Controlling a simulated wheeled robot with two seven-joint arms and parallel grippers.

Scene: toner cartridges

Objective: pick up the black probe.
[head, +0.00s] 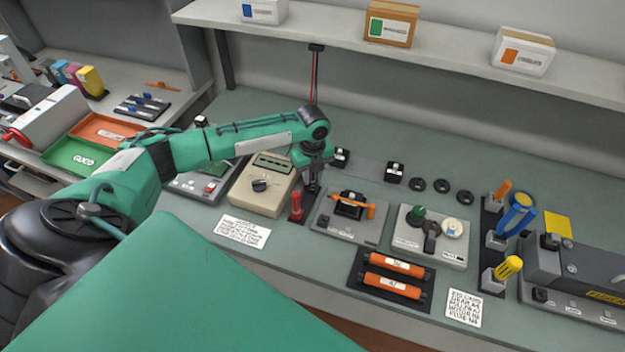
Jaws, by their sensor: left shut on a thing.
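My left gripper (313,172) points down over the bench, just right of the beige meter (262,185). It is shut on a slim dark thing (311,188), which appears to be the black probe; the fingers hide most of it. Its lower end is at the dark probe holder (302,217), and I cannot tell whether it is clear of it. The red probe (296,205) stands upright in the same holder, just left of the gripper. My right gripper is not in view.
A grey fixture with an orange-and-black part (350,207) lies close right of the gripper. Two orange rollers (393,275) lie on a dark tray in front. A paper note (245,231) lies at the bench front. A shelf with boxes (390,24) is behind. Red cords (313,78) hang behind the arm.

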